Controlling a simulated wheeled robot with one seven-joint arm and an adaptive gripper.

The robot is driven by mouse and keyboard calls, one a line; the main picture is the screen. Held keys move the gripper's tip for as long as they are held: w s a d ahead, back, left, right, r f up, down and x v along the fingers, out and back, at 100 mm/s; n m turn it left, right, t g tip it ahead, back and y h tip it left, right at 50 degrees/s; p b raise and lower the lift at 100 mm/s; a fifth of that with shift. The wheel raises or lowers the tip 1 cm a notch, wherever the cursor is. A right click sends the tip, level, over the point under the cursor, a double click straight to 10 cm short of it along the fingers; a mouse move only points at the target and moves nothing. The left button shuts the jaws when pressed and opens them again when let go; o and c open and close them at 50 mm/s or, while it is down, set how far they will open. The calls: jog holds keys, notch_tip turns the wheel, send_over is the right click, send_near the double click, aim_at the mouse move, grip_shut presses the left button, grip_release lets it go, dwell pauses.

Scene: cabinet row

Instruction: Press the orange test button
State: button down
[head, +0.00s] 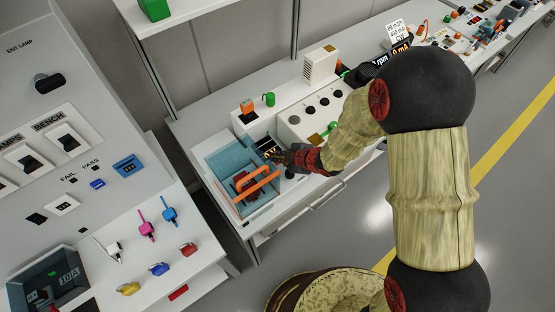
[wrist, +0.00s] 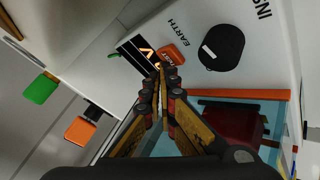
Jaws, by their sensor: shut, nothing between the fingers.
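A black oval knob (wrist: 222,46) sits right of the button, near the word EARTH. The teal case (head: 226,150) has an orange bar (head: 257,187) across it. An orange block (head: 247,106) and a green one (head: 268,99) stand behind. A knobbed white unit (head: 310,112) stands right.

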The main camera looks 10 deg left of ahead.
jog(key=shift+f+b, duration=0.35)
jog(key=shift+f, duration=0.1)
dwell(0.5)
jog(key=shift+r, duration=0.1)
jog(key=shift+r+p, duration=0.75)
jog(key=shift+p, duration=0.05)
jog(key=shift+r+p, duration=2.15)
jog(key=shift+r, duration=0.35)
